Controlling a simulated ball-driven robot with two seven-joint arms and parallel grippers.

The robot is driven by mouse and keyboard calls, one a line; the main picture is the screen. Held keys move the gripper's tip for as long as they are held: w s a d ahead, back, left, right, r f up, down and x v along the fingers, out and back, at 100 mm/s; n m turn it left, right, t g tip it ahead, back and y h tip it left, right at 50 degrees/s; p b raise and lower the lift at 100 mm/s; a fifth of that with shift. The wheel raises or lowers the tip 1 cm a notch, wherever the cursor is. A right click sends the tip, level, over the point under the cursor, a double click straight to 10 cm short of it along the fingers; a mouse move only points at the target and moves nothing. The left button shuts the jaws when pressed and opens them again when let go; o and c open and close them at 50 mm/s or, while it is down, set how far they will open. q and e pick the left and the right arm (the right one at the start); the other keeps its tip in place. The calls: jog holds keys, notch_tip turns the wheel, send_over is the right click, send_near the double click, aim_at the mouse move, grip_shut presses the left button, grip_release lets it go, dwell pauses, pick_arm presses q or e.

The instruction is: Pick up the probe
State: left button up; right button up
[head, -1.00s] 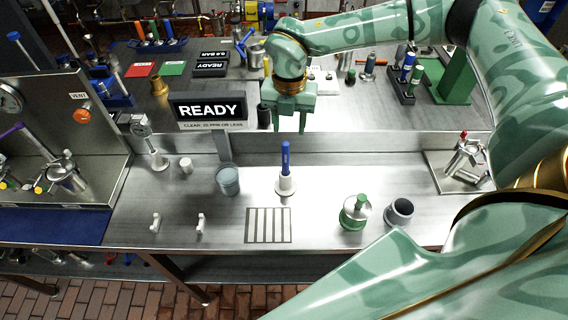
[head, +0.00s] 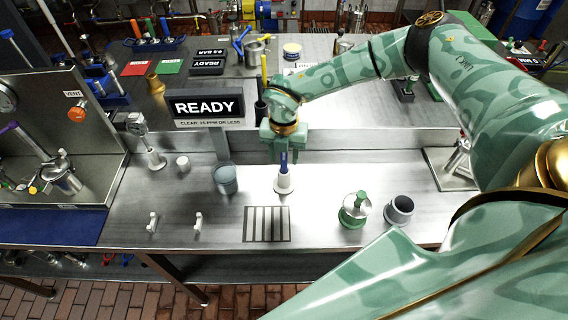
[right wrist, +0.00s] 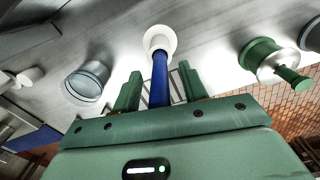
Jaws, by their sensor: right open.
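The probe (head: 283,164) is a blue rod standing upright in a white holder (head: 284,185) on the steel bench. My right gripper (head: 285,150) is open, just above and around the top of the probe. In the right wrist view the blue probe (right wrist: 159,78) runs between the two green fingers (right wrist: 158,88), with a gap on each side. The white holder (right wrist: 160,40) lies beyond the fingertips there. The probe's top is hidden by the gripper body. My left gripper is not in view.
A grey cup (head: 226,180) stands left of the holder, and a striped grid plate (head: 267,224) lies in front of it. A green-and-silver weight (head: 354,210) and a dark-mouthed cup (head: 399,210) stand to the right. The READY sign (head: 206,108) is behind left.

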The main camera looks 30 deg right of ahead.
grip_shut()
jog(key=shift+r, duration=0.15)
